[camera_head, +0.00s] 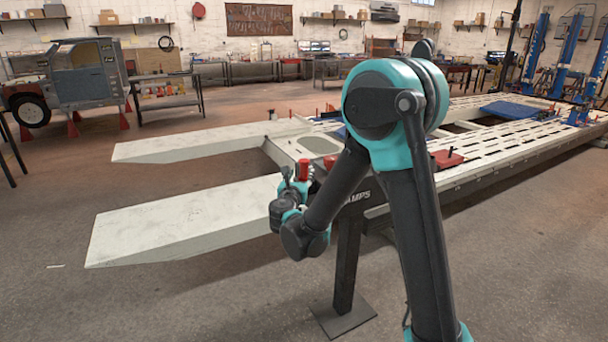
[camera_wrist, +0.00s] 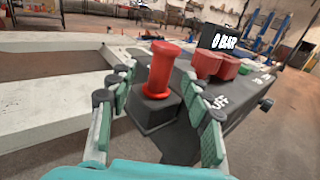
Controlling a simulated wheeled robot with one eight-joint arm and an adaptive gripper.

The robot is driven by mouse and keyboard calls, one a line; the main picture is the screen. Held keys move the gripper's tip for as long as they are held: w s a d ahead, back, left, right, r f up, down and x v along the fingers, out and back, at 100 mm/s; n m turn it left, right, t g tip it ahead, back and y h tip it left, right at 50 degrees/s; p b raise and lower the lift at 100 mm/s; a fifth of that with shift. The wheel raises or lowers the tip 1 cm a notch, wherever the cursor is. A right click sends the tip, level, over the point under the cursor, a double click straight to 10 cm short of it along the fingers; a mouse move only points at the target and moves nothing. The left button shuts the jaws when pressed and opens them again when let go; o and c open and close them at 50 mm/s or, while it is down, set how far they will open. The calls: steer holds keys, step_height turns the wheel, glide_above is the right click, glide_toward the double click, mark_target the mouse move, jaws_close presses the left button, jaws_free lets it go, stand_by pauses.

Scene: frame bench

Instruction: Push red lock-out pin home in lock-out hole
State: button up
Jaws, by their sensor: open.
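The red lock-out pin (camera_wrist: 161,70) stands upright in a dark square block (camera_wrist: 150,110) in the wrist view, its wide red head up and a red flange low down near the block. The lock-out hole itself is hidden beneath the pin. My gripper (camera_wrist: 160,88) is open, with its teal-padded fingers on either side of the pin and apart from it. In the head view the red pin (camera_head: 304,168) shows beside my gripper (camera_head: 287,192), near the ramp-side end of the frame bench. My arm covers part of the bench there.
Two pale ramps (camera_head: 180,218) reach left from the bench (camera_head: 470,170). Open floor lies in front.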

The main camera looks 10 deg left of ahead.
mark_target(303, 172)
steer(key=w, duration=0.5)
steer(key=shift+d+f, duration=0.3)
steer(key=shift+f, duration=0.05)
jaws_close()
